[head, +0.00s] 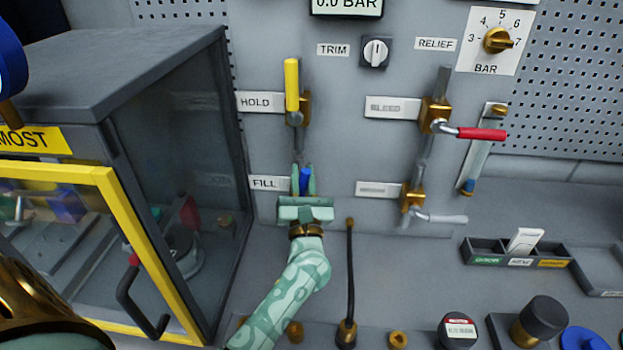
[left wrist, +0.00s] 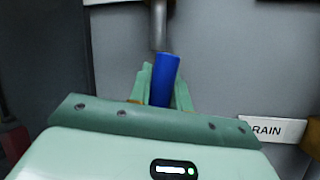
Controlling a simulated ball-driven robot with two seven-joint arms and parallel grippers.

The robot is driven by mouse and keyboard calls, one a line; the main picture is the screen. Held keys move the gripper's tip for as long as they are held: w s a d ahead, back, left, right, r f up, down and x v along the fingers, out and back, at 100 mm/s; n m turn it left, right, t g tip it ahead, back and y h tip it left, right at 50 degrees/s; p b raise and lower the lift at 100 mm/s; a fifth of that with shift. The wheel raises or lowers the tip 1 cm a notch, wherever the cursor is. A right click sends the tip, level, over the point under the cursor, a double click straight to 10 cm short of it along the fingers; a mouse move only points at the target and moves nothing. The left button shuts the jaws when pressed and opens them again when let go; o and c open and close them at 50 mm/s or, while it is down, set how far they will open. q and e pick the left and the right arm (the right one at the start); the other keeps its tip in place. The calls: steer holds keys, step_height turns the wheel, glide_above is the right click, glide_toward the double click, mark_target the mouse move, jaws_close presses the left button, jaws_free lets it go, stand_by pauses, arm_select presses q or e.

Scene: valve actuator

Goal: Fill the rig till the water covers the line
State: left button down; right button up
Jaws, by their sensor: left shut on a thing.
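The FILL valve has a blue handle (head: 306,176), beside the FILL label (head: 266,183) on the grey panel. My left gripper (head: 303,187) is shut on this handle, which points roughly along the pipe. The left wrist view shows the blue handle (left wrist: 165,78) between the green fingers (left wrist: 160,92). A slim slanted sight gauge (head: 482,150) is at the right of the panel, with a small blue part at its bottom end. I cannot make out a level line on it. My right gripper is not in view.
The HOLD valve's yellow handle (head: 291,84) is above, pointing up. The BLEED valve's red handle (head: 482,134) and a lower valve's grey handle (head: 440,218) point right. A yellow-framed cabinet (head: 128,240) stands close at left. A black gooseneck (head: 350,270) rises just right of my arm.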

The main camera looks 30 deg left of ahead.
arm_select(q)
steer(key=shift+s+a+n+g+y, duration=0.25)
steer(key=shift+a+n+g, duration=0.15)
steer(key=shift+n, duration=0.5)
steer(key=shift+s+a+n+g+y, duration=0.1)
steer(key=shift+a+n+g+y, duration=0.25)
steer(key=shift+n, duration=0.55)
steer(key=c, duration=1.3)
jaws_free()
steer(key=shift+a, duration=0.1)
